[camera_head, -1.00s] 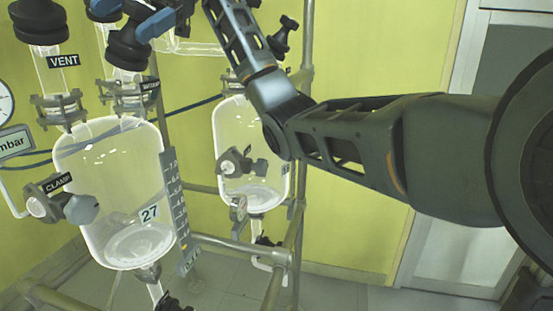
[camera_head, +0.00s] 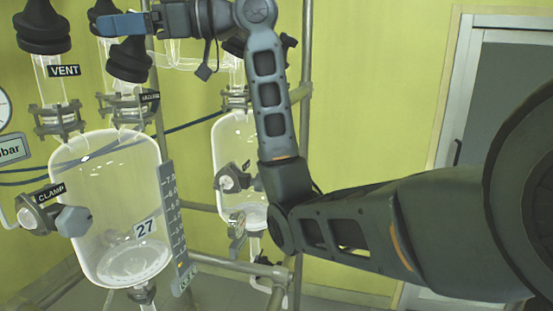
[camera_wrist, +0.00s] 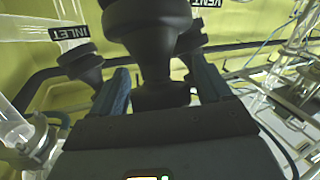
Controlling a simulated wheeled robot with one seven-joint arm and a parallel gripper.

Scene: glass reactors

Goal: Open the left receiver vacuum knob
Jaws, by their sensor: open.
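The left receiver (camera_head: 105,200) is a clear glass vessel marked 27, at the left of the head view. Its vacuum knob (camera_head: 130,60) is black and stepped, above a partly readable label (camera_head: 150,97). My gripper (camera_head: 122,24) reaches in from the right at the level of the knob's top, with one blue finger visible. In the wrist view my gripper (camera_wrist: 160,88) is open, with blue fingers either side of a black knob (camera_wrist: 150,45); this looks like the vacuum knob. I cannot tell whether the fingers touch it.
The VENT knob (camera_head: 43,25) stands to the left, and another black knob (camera_head: 104,15) is behind. An INLET label (camera_wrist: 69,33) shows in the wrist view. A clamp (camera_head: 50,212), a second glass receiver (camera_head: 235,150) and metal frame poles (camera_head: 302,120) are close by.

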